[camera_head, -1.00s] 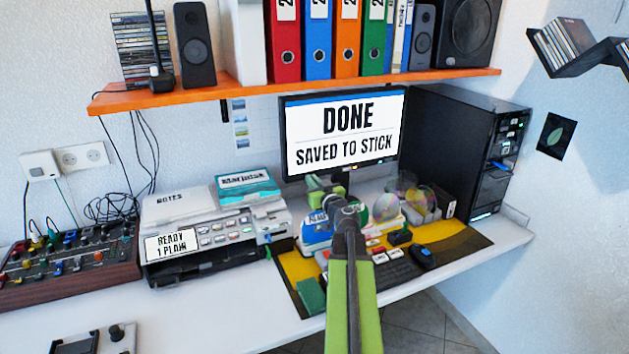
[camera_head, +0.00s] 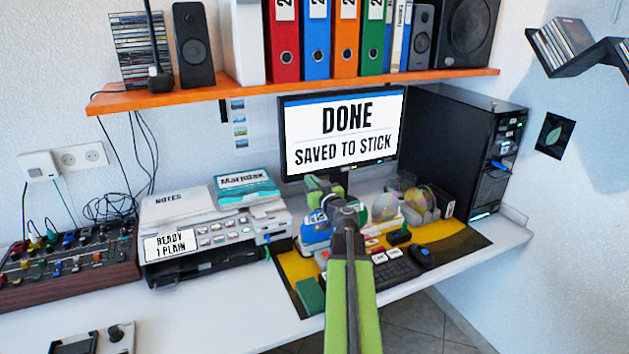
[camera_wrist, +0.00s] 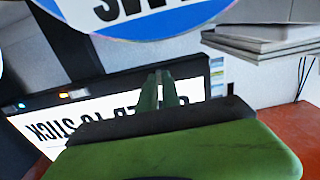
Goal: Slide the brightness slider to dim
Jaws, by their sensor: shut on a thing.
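The monitor (camera_head: 340,138) stands at the back of the desk and reads "DONE SAVED TO STICK". Its lower bezel also shows upside down in the wrist view (camera_wrist: 76,94). My gripper (camera_head: 312,181) is at the monitor's lower left edge. In the wrist view its green fingers (camera_wrist: 159,76) are close together, with their tips at the bezel. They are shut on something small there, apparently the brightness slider. The slider itself is hidden by the fingers, and I cannot read its position or markings.
A printer (camera_head: 205,222) stands left of the gripper. Discs in a rack (camera_head: 420,200), a keyboard (camera_head: 397,274) and a mouse (camera_head: 421,256) lie right of my arm. A black computer tower (camera_head: 470,150) stands right of the monitor. The orange shelf (camera_head: 250,90) hangs above.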

